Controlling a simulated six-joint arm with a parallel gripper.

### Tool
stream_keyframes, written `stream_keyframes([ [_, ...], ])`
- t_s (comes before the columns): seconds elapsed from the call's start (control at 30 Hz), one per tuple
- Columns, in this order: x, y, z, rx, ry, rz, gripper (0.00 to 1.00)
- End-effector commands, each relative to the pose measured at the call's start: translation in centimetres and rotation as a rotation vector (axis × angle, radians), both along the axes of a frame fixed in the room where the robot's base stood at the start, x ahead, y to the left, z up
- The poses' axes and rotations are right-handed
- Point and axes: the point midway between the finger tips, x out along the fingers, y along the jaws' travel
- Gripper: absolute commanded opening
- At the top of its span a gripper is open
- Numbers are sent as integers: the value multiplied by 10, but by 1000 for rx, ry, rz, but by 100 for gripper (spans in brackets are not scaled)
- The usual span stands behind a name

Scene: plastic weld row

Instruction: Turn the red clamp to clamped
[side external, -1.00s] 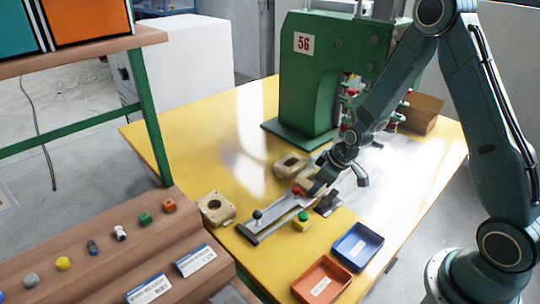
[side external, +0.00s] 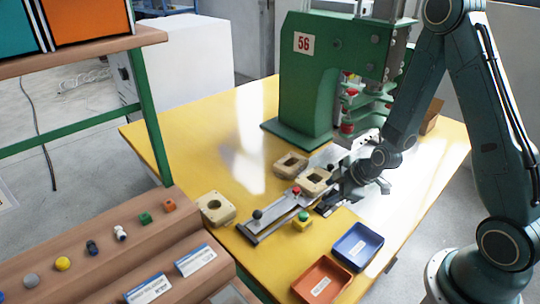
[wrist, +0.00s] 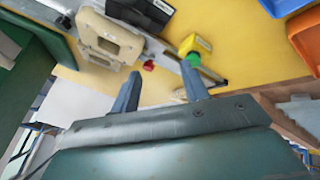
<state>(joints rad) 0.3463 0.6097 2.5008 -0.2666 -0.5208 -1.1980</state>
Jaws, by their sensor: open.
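The red clamp shows as a small red knob (side external: 296,190) on the long grey slide fixture (side external: 272,218), beside a beige block (side external: 314,181). In the wrist view the red knob (wrist: 148,65) lies beyond my fingertips, between the beige block (wrist: 110,38) and the green button. My gripper (side external: 338,181) is to the right of the red knob in the side view, apart from it. In the wrist view my gripper (wrist: 162,82) has its two fingers spread with nothing between them. The clamp's lever position is too small to tell.
A yellow box with a green button (side external: 302,222) stands beside the fixture. A blue tray (side external: 357,246) and an orange tray (side external: 321,281) lie at the front. A green press (side external: 310,75) stands behind. Two more beige blocks (side external: 291,164) (side external: 217,209) are close by.

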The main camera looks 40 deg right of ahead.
Motion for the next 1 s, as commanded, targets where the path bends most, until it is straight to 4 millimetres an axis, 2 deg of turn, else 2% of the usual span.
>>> stream_keyframes([
  [0.27,-7,0,2,-44,-24,44,45],
  [0.73,-6,0,4,-45,-26,47,45],
  [0.87,-5,3,12,-36,-25,42,45],
  [1.0,-4,8,29,-15,-20,29,45],
])
